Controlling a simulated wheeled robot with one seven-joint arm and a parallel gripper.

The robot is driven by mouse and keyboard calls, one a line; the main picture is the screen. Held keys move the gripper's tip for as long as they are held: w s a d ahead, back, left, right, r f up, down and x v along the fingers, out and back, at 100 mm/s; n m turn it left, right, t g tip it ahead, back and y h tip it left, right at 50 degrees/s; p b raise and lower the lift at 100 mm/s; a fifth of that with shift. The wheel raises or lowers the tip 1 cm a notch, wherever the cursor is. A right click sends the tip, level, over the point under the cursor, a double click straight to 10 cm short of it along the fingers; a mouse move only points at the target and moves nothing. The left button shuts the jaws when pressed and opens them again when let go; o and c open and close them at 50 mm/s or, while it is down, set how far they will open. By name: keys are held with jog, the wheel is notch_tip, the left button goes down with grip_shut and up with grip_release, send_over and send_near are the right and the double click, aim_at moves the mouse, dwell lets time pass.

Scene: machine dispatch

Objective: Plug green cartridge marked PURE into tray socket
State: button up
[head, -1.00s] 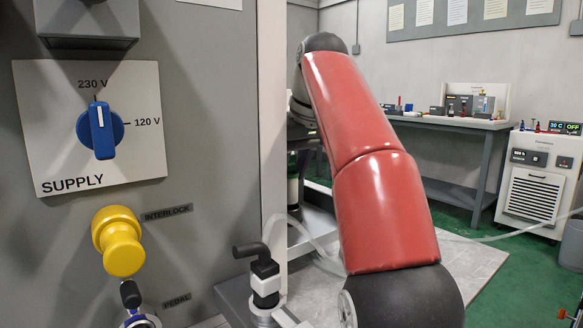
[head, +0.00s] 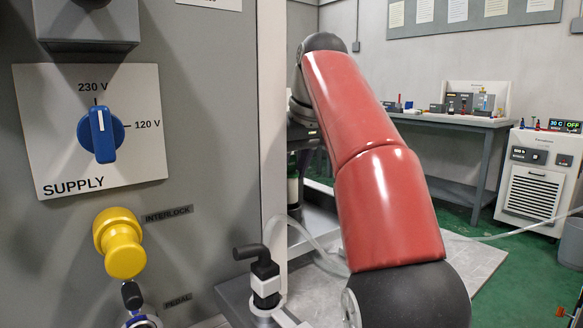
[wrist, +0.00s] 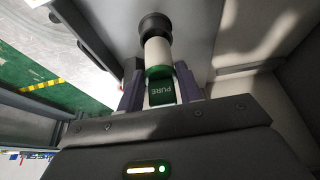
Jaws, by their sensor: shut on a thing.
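My gripper (wrist: 160,84) is shut on the green end, one finger on each side. The dark far end is close to a grey surface; I cannot tell whether it touches. In the head view my red arm reaches behind the cabinet edge, and the gripper and cartridge are hidden. I cannot make out the tray socket.
A grey cabinet with a blue supply knob (head: 100,134) and a yellow interlock knob (head: 120,243) stands close on the left. A black and white valve (head: 264,278) with a clear hose is beside my arm. A workbench (head: 445,122) and a white chiller (head: 537,180) stand farther back right.

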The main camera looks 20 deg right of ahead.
aim_at(295, 184)
jog(key=shift+f+b, duration=1.5)
jog(key=shift+f, duration=0.45)
jog(key=shift+f, duration=0.75)
dwell(1.2)
jog(key=o, duration=1.6)
jog(key=shift+r+p, duration=3.1)
jog(key=shift+r, duration=0.15)
